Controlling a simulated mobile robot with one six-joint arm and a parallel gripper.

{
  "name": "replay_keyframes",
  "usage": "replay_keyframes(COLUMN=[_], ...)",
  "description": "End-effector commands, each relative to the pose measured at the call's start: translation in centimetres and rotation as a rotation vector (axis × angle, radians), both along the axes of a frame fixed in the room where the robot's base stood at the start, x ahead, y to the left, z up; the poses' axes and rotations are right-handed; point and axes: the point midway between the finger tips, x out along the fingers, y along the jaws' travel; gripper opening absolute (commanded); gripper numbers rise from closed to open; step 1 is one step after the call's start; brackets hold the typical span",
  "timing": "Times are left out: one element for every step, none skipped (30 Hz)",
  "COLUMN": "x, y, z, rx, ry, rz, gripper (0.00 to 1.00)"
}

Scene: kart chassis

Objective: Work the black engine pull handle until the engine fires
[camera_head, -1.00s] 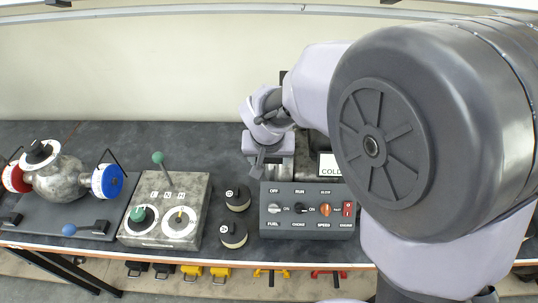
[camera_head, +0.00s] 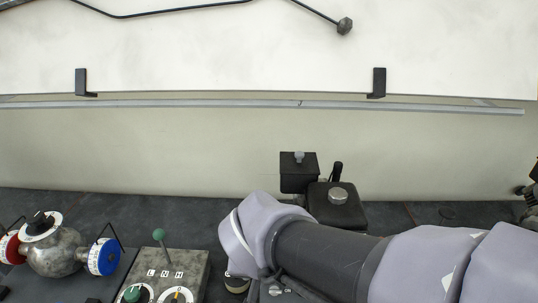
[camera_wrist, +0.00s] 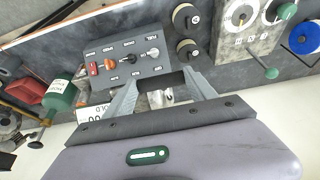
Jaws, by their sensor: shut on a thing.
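In the wrist view, my gripper (camera_wrist: 166,84) reaches toward the grey control panel, its two grey fingers on either side of a black handle (camera_wrist: 176,79). It appears shut on this handle; the exact contact at the fingertips is small and partly hidden. A pale metal part lies behind the handle between the fingers. In the head view, the engine shows a black box (camera_head: 299,174) and a black tank with a silver cap (camera_head: 338,195), behind my arm. My arm hides the engine's front there.
The grey control panel (camera_wrist: 126,58) has knobs and a red switch. Two round black-topped weights (camera_wrist: 187,32) sit beside it. A metal box with a green-knobbed lever (camera_head: 159,235) and a valve body (camera_head: 54,255) stand left.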

Motion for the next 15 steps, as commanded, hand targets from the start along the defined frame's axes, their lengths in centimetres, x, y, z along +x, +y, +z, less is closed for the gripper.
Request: replay_keyframes(x=[-0.08, -0.09, -0.10, -0.10, -0.10, -0.09, -0.09, -0.08, -0.08, -0.07, -0.07, -0.07, -0.07, -0.06, -0.06], y=[0.01, 0.01, 0.01, 0.01, 0.01, 0.01, 0.01, 0.01, 0.01, 0.01, 0.01, 0.01, 0.01, 0.01, 0.01], z=[0.09, 0.09, 0.10, 0.10, 0.09, 0.09, 0.08, 0.09, 0.09, 0.09, 0.09, 0.08, 0.08, 0.07, 0.07], rx=[0.000, 0.000, 0.000, 0.000, 0.000, 0.000, 0.000, 0.000, 0.000, 0.000, 0.000, 0.000, 0.000, 0.000, 0.000], ry=[-0.001, -0.001, -0.001, 0.000, 0.000, 0.000, 0.000, 0.000, 0.000, 0.000, -0.001, 0.000, 0.000, 0.000, 0.000], rz=[-0.001, -0.001, -0.001, -0.001, -0.001, -0.001, -0.001, -0.001, -0.001, -0.001, -0.001, -0.001, -0.001, -0.001, -0.001], gripper=[0.00, 0.00, 0.00, 0.00, 0.00, 0.00, 0.00, 0.00, 0.00, 0.00, 0.71, 0.79, 0.84, 0.87, 0.87])
